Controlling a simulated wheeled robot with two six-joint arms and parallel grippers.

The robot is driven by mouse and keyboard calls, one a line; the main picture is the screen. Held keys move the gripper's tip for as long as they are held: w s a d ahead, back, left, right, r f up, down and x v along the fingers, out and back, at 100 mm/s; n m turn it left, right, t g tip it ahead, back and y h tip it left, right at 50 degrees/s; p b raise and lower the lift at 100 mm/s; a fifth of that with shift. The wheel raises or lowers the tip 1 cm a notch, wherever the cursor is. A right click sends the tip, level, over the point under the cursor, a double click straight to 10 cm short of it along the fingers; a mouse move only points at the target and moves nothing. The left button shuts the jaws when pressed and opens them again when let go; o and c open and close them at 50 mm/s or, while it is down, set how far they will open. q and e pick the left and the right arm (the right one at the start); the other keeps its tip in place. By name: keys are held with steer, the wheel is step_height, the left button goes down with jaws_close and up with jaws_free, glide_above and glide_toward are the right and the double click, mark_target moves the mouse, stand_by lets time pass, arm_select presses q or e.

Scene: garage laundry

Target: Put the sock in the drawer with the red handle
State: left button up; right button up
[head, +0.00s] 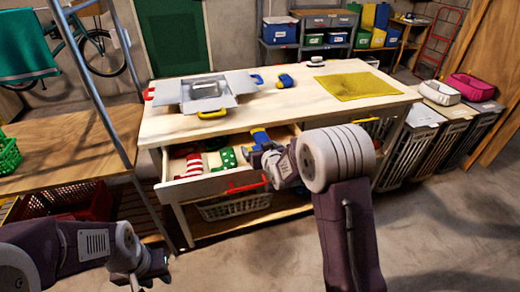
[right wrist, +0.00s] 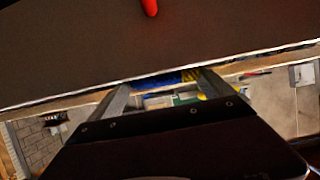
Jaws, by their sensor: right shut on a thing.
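The drawer with the red handle (head: 248,187) is pulled open under the workbench; its white rim (head: 205,187) shows. My right gripper (head: 262,155) is over the right part of the open drawer. It is shut on a blue and yellow sock (head: 260,137), which also shows between the fingers in the right wrist view (right wrist: 172,79). I cannot tell whether the sock touches the drawer floor. A red-and-white striped item (head: 194,165) and a green spotted item (head: 228,158) lie in the drawer. My left gripper (head: 148,275) is empty and open at the lower left, away from the bench.
The benchtop (head: 265,108) holds a metal box (head: 205,92) with coloured handles, a blue and yellow item (head: 286,81) and a yellow cloth (head: 355,86). A white basket (head: 235,207) stands below the drawer. Hampers stand at right. The floor in front is clear.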

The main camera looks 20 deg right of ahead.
steer(key=shift+f+b, duration=0.35)
steer(key=shift+f, duration=0.15)
steer(key=o, duration=1)
steer(key=shift+o, duration=0.2)
steer(key=shift+r+p, duration=1.1)
steer(key=f+v, duration=0.1)
steer(key=v, duration=1.1)
steer(key=s+f+g, duration=0.6)
steer(key=s, duration=0.4)
steer(key=s+f+g, duration=0.6)
steer(key=s, duration=0.5)
steer(key=shift+s+m, duration=0.2)
steer(key=shift+m, duration=0.1)
